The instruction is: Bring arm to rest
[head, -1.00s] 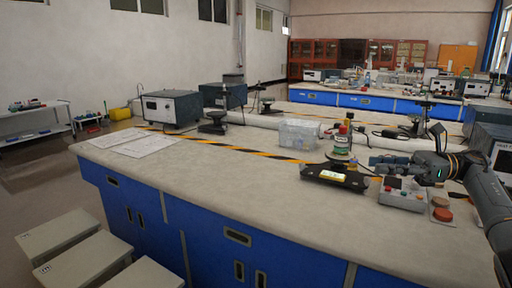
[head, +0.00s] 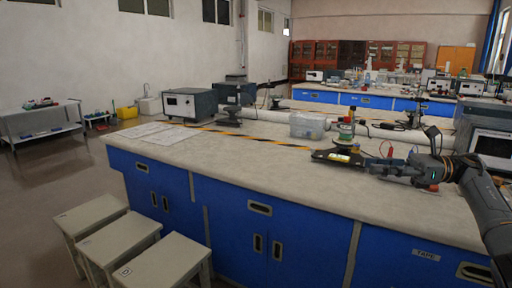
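My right gripper (head: 374,168) comes in from the right above the back part of the lab bench (head: 250,165), with its fingers pointing left. It is just right of a dark stand (head: 338,157) with a yellow label. Small green and red items (head: 345,132) stand upright at that spot. The finger gap is too small and dark to tell whether it is open or shut. No held object can be made out. My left gripper is not in view.
A clear plastic box (head: 307,126), papers (head: 165,133) and a grey instrument (head: 189,104) lie along the bench's back. The bench's front top is bare. Several stools (head: 165,262) stand at its left front. Floor at left is free.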

